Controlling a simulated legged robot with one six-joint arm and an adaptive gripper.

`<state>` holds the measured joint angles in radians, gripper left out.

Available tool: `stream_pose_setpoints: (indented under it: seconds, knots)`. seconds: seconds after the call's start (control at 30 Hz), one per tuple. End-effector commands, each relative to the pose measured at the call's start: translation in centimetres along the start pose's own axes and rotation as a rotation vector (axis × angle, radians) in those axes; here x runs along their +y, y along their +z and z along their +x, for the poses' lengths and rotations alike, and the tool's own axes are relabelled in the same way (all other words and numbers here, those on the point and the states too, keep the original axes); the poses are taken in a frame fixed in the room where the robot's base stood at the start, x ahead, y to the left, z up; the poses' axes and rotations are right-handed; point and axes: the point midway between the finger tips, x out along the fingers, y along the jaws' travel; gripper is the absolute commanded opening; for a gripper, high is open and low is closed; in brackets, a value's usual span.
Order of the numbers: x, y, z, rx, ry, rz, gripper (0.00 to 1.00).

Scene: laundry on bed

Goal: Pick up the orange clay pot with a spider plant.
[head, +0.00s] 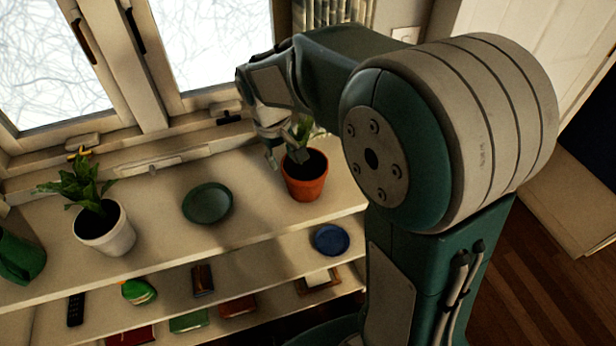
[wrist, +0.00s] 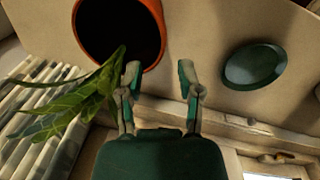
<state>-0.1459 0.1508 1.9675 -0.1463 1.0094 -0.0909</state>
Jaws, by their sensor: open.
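The orange clay pot (head: 305,184) stands upright near the right end of the top shelf in the head view, with green leaves (head: 302,130) rising at its back. In the wrist view the pot's orange rim (wrist: 157,18) and dark inside show at the top, with the leaves (wrist: 75,108) spreading to the left. My gripper (head: 274,152) is just left of the pot in the head view. In the wrist view my gripper (wrist: 158,75) has its two fingers apart with nothing between them. The left finger is close to the rim and leaves; I cannot tell whether it touches.
A green dish (head: 207,203) lies left of the pot, and also shows in the wrist view (wrist: 254,66). A white pot with a plant (head: 104,230) stands further left. The window frame (head: 150,135) is behind. A lower shelf holds a blue bowl (head: 330,239) and several books.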

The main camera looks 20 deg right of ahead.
Motion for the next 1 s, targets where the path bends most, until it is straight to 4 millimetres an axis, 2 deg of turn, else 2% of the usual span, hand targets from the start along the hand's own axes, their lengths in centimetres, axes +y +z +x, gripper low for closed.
stream_pose_setpoints:
  seconds: [0.27,0.5,0.8,0.87,0.9,1.0]
  knots:
    - [0.5,0.4,2.8,0.0,-0.005,0.0,0.47]
    - [0.4,0.7,6.3,0.001,-0.005,0.0,0.47]
    - [0.2,0.6,6.7,0.005,-0.003,0.0,0.47]
    - [0.2,0.6,6.7,0.005,-0.003,0.0,0.2]
    - [0.2,0.6,6.7,0.005,-0.003,0.0,0.02]
    - [0.3,0.6,6.7,0.005,-0.004,0.0,0.0]
